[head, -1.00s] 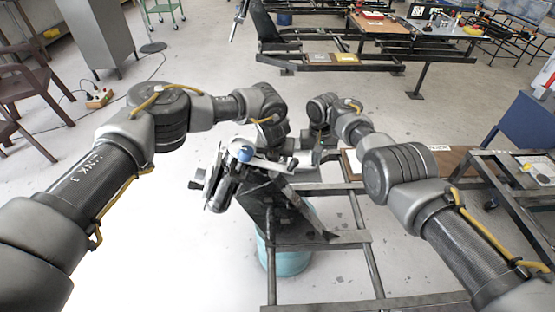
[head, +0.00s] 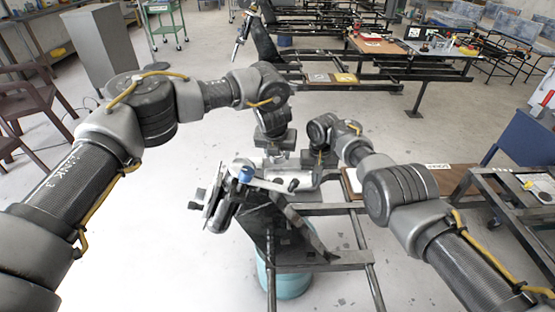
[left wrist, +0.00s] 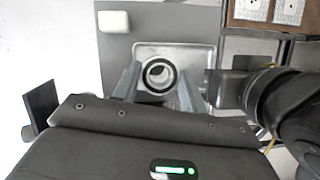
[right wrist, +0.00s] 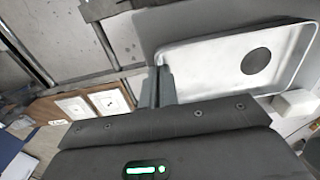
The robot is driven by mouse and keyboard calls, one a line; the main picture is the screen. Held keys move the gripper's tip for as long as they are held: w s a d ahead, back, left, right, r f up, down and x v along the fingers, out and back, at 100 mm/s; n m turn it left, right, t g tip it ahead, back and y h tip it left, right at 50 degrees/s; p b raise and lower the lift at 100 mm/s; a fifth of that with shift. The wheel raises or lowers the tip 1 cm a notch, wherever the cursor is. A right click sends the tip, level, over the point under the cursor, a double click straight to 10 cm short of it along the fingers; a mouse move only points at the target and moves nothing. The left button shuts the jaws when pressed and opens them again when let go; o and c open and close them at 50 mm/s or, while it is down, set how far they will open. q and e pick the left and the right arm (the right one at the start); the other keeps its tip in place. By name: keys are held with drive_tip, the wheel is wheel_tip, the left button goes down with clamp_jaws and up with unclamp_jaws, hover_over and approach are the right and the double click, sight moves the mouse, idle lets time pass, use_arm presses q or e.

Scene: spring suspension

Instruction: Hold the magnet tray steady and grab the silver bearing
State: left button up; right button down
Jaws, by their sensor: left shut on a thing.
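The silver bearing (left wrist: 159,76), a ring with a dark inner edge, sits between the two fingers of my left gripper (left wrist: 157,88), which is shut on it. The magnet tray (left wrist: 207,58), pale and shallow, shows behind the bearing. In the right wrist view the tray (right wrist: 213,51) has a dark round disc (right wrist: 256,61) and no bearing on it. In the head view my left gripper (head: 279,155) is above the tray. My right gripper (right wrist: 158,78) is closed on the tray's edge wall; it also shows in the head view (head: 318,165).
A small white block (left wrist: 115,22) lies beside the tray on the grey surface. A brown board (right wrist: 75,98) with two pale square plates lies on the other side. A metal frame (head: 355,235) and a teal drum (head: 287,283) stand below.

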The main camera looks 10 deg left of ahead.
drive_tip(key=c, duration=1.6)
unclamp_jaws()
wheel_tip(320, 180, up, 12)
